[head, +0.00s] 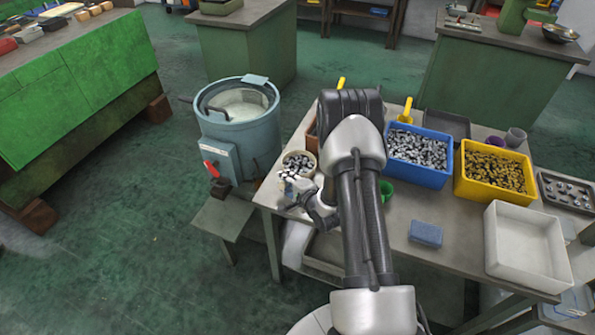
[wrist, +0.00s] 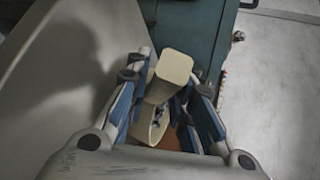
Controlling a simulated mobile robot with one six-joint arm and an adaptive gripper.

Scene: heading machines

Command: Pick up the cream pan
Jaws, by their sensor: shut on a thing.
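The cream pan (head: 299,160) is a small round container with dark and silvery metal pieces in it. It is at the left end of the grey worktable (head: 455,240). My gripper (head: 302,192) is at its near side, partly covered by my arm. In the wrist view the pan's cream block-like part (wrist: 173,68) lies between the fingers of my gripper (wrist: 165,105), which are shut on it. Part of the pan's inside with some pieces shows below. I cannot tell whether the pan touches the table.
A blue-grey drum machine (head: 240,135) stands just left of the table. Right of my arm are a blue bin (head: 420,176) and a yellow bin (head: 490,196) of metal parts, a green cup (head: 386,190), a blue block (head: 426,234) and an empty white tray (head: 525,245).

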